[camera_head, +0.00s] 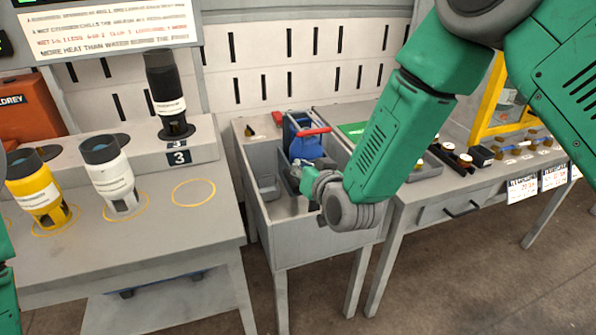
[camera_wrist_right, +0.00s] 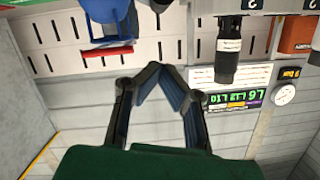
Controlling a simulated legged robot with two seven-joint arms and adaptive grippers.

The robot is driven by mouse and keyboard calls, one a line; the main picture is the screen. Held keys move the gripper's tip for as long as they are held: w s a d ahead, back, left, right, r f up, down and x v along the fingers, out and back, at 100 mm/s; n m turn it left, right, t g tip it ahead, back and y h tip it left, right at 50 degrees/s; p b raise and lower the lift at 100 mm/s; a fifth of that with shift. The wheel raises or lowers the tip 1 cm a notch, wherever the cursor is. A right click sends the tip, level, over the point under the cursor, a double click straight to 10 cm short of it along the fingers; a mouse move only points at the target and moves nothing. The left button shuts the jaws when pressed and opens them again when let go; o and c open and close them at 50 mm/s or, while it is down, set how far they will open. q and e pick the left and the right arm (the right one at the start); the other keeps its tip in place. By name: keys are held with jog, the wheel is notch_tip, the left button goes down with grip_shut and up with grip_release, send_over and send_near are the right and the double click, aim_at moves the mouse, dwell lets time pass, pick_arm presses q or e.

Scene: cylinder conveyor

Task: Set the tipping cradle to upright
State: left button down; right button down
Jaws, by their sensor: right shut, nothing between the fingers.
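The tipping cradle seems to be the blue piece with a red bar (camera_head: 305,146) in the grey trough in the head view. It also shows as a blue shape (camera_wrist_right: 110,38) at the top left of the upside-down right wrist view. Its exact tilt is hard to tell. My right gripper (camera_head: 299,172) is just in front of the cradle, low over the trough. In the wrist view its fingertips (camera_wrist_right: 155,70) meet with nothing between them, and the cradle lies off to their left. Contact with the cradle cannot be told. My left gripper is out of view.
The grey trough (camera_head: 318,243) has raised walls around the cradle. Yellow (camera_head: 36,190), white (camera_head: 112,178) and black (camera_head: 166,92) cylinders stand on the left bench, beside an empty yellow ring (camera_head: 193,193). The right bench (camera_head: 447,190) holds small parts and a yellow frame (camera_head: 487,105).

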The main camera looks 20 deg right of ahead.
jog(key=v, duration=0.8)
jog(key=shift+f, duration=0.15)
jog(key=shift+d+f, duration=0.1)
jog(key=s+d+f+n+g+h, duration=0.15)
jog(key=s+f+g, duration=0.25)
jog(key=s+f, duration=0.4)
jog(key=s+d+f+g+y, duration=0.1)
jog(key=s+d+f+g, duration=0.3)
jog(key=f, duration=0.6)
jog(key=s+d+f+g+h, duration=0.1)
jog(key=s+d+f+g, duration=0.1)
jog(key=s, duration=0.8)
jog(key=s+d+f+g+h, duration=0.1)
jog(key=s+d+f+g, duration=0.2)
jog(key=s+f, duration=0.3)
jog(key=s+g, duration=0.1)
jog(key=s, duration=0.4)
jog(key=shift+s+f+n+g, duration=0.2)
jog(key=shift+s+n+g, duration=0.05)
jog(key=shift+n+g, duration=0.1)
